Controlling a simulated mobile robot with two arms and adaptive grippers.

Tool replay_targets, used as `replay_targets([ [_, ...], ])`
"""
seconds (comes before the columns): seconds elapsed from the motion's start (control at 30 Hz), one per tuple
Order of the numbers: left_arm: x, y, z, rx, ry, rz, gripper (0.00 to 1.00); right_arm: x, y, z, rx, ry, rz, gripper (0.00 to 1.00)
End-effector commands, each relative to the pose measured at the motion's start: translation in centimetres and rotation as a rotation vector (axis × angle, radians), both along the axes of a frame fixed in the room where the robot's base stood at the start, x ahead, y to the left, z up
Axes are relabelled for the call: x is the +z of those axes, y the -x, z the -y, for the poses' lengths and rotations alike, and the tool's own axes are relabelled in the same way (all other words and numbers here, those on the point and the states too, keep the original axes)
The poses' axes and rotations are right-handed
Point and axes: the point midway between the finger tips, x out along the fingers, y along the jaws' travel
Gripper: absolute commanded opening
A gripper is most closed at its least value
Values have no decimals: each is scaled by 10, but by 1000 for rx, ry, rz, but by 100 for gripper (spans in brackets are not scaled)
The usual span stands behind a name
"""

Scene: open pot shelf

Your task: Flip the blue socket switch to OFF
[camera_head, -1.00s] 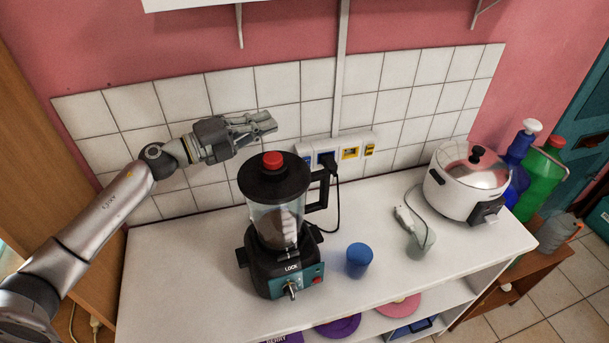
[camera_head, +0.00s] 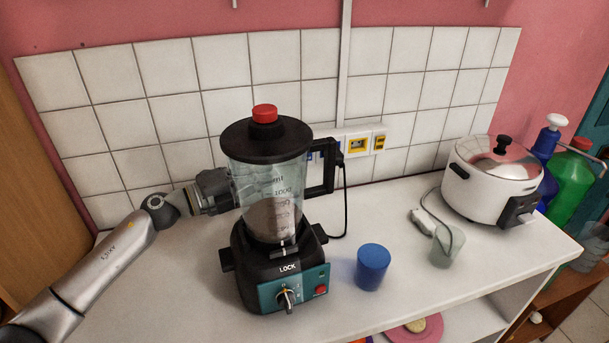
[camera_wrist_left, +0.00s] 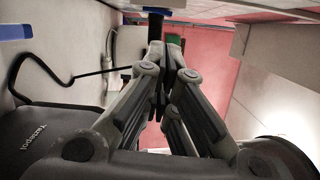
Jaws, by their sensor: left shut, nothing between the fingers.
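The blue socket (camera_head: 312,156) is on the white wall panel, mostly hidden in the head view behind the blender's handle and a black plug. I cannot make out its switch or the switch's position. My left gripper (camera_head: 212,190) is behind the blender jar (camera_head: 272,190), near the tiled wall; its fingers are hidden or blurred through the jar. In the left wrist view my left gripper (camera_wrist_left: 172,75) is shut and empty, its tips pointing towards the black plug (camera_wrist_left: 155,26) with a blue patch behind it. Contact cannot be judged. My right gripper is not in view.
The blender stands close in front of my left gripper. A black cable (camera_head: 345,205) hangs from the plug. A yellow socket (camera_head: 357,145) is to the right. A blue cup (camera_head: 372,267), a clear cup (camera_head: 446,247) and a rice cooker (camera_head: 494,180) stand on the white counter (camera_head: 410,290).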

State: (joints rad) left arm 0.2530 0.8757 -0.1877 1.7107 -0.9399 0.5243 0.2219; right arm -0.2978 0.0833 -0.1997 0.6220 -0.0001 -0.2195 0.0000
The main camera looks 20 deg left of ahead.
Motion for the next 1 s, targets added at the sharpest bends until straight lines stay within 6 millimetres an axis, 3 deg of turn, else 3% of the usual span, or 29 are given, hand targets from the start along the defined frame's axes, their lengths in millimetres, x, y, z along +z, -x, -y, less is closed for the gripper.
replay_targets([
  [0.47,2,-7,6,0,4,0,0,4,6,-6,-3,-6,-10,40],
  [1.0,5,-69,62,1,2,1,0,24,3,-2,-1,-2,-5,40],
])
